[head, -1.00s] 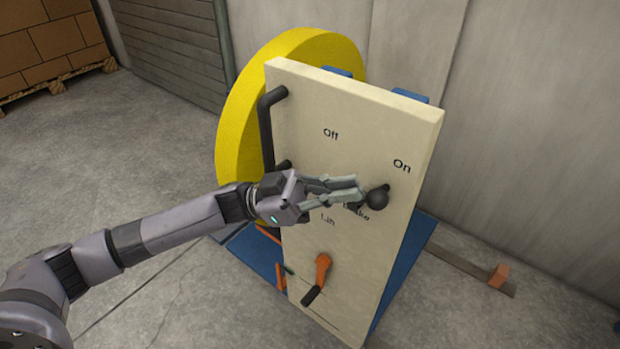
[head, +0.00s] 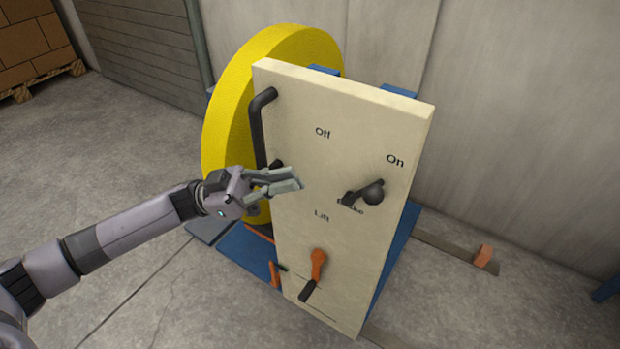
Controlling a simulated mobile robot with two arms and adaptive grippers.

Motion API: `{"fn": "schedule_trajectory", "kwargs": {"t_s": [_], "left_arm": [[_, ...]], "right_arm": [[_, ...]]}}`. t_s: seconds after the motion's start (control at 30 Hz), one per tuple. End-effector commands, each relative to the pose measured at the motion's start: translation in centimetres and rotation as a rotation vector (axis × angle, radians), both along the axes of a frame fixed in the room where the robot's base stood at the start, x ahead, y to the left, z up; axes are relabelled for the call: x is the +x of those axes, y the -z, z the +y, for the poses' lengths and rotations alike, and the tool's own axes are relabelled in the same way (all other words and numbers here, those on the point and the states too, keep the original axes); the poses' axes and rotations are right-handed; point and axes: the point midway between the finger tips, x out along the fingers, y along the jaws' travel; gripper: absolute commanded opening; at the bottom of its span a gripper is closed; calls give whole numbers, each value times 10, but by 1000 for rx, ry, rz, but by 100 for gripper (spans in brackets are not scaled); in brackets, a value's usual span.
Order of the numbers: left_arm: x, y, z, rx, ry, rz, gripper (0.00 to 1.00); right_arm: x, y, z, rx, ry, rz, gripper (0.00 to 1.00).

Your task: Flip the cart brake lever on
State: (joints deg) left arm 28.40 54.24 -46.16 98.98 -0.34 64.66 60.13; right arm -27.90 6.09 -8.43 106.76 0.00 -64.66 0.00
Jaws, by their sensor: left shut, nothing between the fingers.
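The cart's cream panel (head: 330,100) stands upright, marked "Off" at upper middle, "On" at upper right and "Lift" lower down. My right gripper is not in view.
An orange lift lever (head: 318,263) with a black grip sits low on the panel. A black handle (head: 258,128) is on the panel's left edge. A large yellow roll (head: 222,130) stands behind. Boxes on a pallet (head: 35,50) are at far left. Open concrete floor lies left.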

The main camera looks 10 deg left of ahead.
Motion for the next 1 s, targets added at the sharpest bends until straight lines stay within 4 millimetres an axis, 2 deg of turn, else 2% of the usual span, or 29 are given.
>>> {"fn": "schedule_trajectory", "kwargs": {"t_s": [0.1, 0.3, 1.0], "left_arm": [[1, 10, 21, 2, -2, 0, 0], [2, 16, 40, 0, -1, 0, 0], [1, 17, 43, 0, 0, -1, 0]], "right_arm": [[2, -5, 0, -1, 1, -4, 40], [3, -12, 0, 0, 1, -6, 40], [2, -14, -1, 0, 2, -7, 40]]}}
